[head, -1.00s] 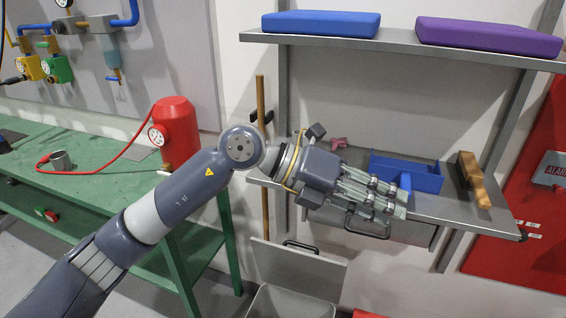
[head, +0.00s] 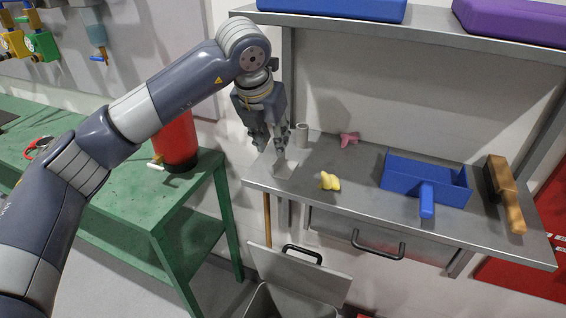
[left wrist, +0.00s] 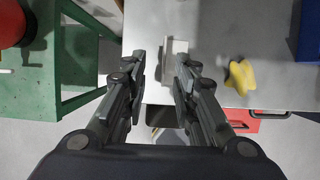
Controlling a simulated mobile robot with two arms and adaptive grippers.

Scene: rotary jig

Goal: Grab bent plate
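The bent plate, a pale grey piece, lies on the grey metal shelf (head: 330,215) near its left end. In the head view the bent plate (head: 285,168) shows just below my left gripper (head: 273,146), partly hidden by its fingers. In the left wrist view the bent plate (left wrist: 176,48) shows as a light strip between and beyond the fingertips, nearer the right finger. My right gripper is out of view.
A grey cylinder (head: 302,134) stands close behind the plate. A yellow piece (head: 329,181), a pink piece (head: 349,139), a blue dustpan (head: 425,183) and a wooden brush (head: 505,190) lie to the right. A green bench (head: 110,195) with a red tank (head: 177,143) is at left.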

